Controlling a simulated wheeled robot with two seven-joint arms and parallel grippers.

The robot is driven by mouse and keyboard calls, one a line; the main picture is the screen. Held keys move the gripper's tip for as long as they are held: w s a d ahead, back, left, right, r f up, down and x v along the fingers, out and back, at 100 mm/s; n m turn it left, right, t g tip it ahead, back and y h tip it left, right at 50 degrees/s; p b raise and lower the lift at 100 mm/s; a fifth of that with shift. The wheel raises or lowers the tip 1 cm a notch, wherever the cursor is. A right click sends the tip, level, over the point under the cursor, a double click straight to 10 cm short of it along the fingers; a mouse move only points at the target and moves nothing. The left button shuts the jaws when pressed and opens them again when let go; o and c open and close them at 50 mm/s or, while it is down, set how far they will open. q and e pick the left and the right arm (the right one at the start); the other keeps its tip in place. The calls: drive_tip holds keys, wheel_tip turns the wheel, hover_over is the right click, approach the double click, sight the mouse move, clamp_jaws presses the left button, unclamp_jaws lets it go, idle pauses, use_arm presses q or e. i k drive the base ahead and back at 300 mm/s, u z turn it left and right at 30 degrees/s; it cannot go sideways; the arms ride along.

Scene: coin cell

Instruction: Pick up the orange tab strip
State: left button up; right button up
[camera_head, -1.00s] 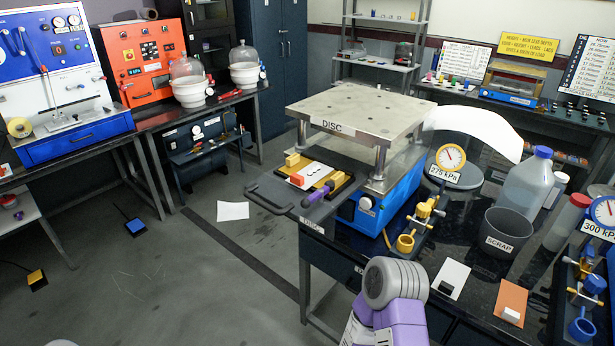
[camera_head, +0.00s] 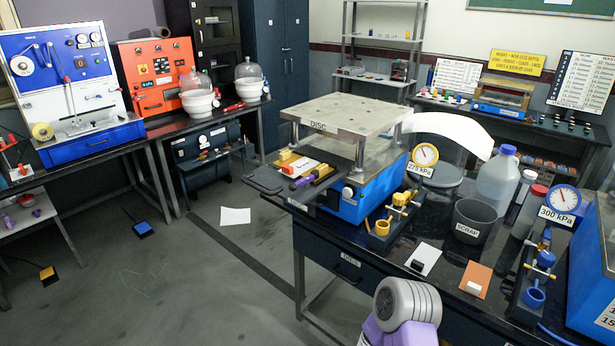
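I cannot single out an orange tab strip with certainty. A flat orange piece (camera_head: 484,272) lies on the dark bench at the right, with a small white block (camera_head: 473,288) on its near end. Beside it lies a white card (camera_head: 427,254) with a small dark block on it. Neither of my grippers shows. A grey and purple link of my arm (camera_head: 405,300) stands at the bottom, right of centre, in front of the bench; its gripper end is out of view.
A press marked DISC (camera_head: 345,113) stands on the bench with a loaded tray (camera_head: 268,180) sticking out left. A SCRAP bin (camera_head: 472,222), a clear jug (camera_head: 496,180) and gauges crowd the right. Open floor (camera_head: 200,280) lies left; side benches with a blue-white machine (camera_head: 65,70) stand beyond.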

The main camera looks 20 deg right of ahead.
sight(299, 167)
drive_tip(key=z, duration=0.75)
drive_tip(key=i, duration=0.55)
drive_tip(key=u, duration=1.1)
